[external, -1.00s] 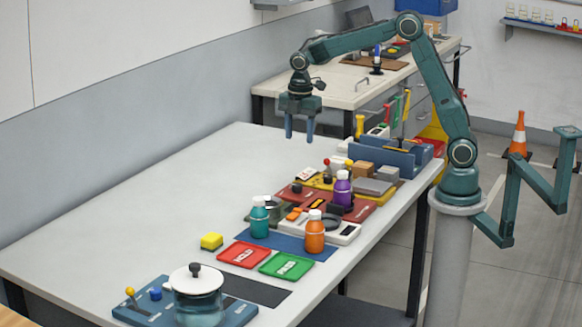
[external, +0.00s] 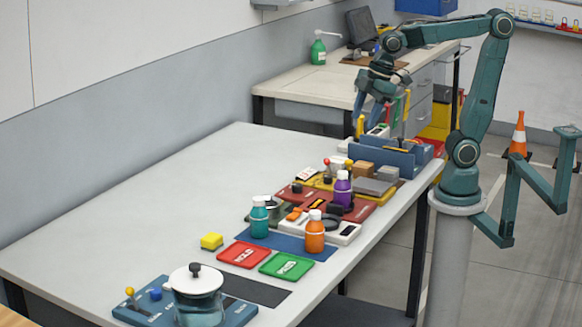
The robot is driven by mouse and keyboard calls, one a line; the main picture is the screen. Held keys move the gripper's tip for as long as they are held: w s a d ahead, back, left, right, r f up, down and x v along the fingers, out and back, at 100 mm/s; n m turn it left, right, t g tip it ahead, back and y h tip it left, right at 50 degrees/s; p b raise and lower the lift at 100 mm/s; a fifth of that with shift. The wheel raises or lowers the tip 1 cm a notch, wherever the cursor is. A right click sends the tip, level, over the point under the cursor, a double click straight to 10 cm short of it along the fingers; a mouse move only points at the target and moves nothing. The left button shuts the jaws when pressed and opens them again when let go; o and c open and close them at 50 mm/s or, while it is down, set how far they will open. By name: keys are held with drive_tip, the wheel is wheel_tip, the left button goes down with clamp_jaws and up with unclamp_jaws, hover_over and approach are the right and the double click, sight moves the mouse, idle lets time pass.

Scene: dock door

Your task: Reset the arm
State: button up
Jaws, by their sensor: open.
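My gripper (external: 372,118) is open and empty at the far end of the long table. It hangs near the blue rack (external: 372,156) and a yellow-handled tool (external: 360,125), and it partly overlaps the tools there in the picture. I cannot tell whether it touches any of them. My arm is folded back toward its base, with its elbow high at the upper right.
The long table (external: 120,225) holds a teal bottle (external: 259,218), an orange bottle (external: 315,235), a purple bottle (external: 342,190), red and green trays, a yellow block and a lidded pot (external: 197,295). Its left half is clear. A side bench (external: 310,83) stands behind.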

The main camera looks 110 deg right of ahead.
drive_tip(key=s+a+f+m+t, duration=0.2)
drive_tip(key=s+a, duration=0.3)
drive_tip(key=s, duration=0.4)
drive_tip(key=shift+s+a+m+y, duration=0.2)
drive_tip(key=shift+m+y, duration=0.1)
drive_tip(key=shift+m, duration=0.4)
